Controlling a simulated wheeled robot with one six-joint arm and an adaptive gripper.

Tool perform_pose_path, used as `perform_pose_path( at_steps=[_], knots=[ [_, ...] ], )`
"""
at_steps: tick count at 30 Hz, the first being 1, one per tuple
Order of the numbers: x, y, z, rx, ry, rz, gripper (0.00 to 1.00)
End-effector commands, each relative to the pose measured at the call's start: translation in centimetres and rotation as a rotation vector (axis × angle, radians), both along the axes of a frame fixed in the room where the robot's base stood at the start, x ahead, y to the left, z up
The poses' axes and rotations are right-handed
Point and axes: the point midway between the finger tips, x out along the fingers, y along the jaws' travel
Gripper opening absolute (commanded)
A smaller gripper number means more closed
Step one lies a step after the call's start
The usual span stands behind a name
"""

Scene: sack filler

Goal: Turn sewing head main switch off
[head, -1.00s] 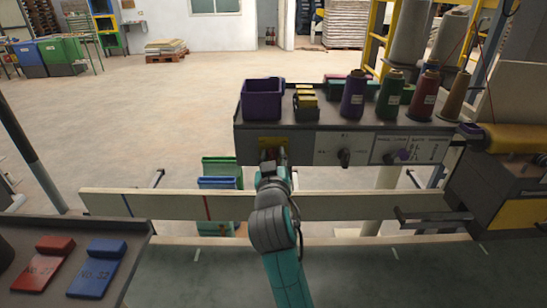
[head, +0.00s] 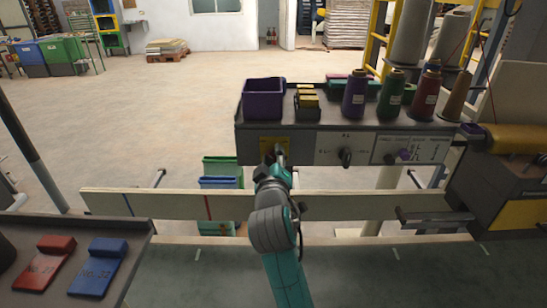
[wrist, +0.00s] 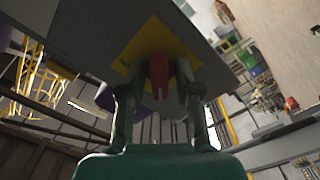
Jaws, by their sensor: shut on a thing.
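The main switch is a red knob (wrist: 159,70) on a yellow plate (wrist: 150,44). The yellow plate also shows in the head view (head: 272,141), at the left end of the dark panel front, with the knob hidden behind my gripper there. My gripper (wrist: 163,98) is shut on the red knob, one finger on each side of it in the wrist view. In the head view my gripper (head: 279,157) reaches up to the panel just in front of the plate. The switch's marked position cannot be read.
A purple bin (head: 263,101) and thread cones (head: 390,96) stand on top. A pale rail (head: 140,204) runs below my gripper.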

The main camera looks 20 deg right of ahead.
Motion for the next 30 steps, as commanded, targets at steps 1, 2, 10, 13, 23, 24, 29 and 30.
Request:
perform_pose_path(
  at_steps=[1,2,10,13,23,24,29,30],
  knots=[
    [0.0,0.0,-0.2,-0.004,0.005,0.001,0.0],
    [0.0,0.0,-0.2,-0.005,0.005,0.001,0.0],
    [0.0,0.0,-0.2,-0.006,0.006,0.001,0.0],
    [0.0,0.0,-0.2,-0.006,0.006,0.001,0.4],
    [-0.1,0.1,-0.1,-0.004,0.003,0.0,0.42],
    [-0.3,0.1,-0.1,-0.004,0.003,0.0,0.42],
    [-2.0,0.7,-0.1,-0.005,0.002,0.001,0.42],
    [-2.6,0.9,-0.1,-0.005,0.003,0.002,0.42]
  ],
)
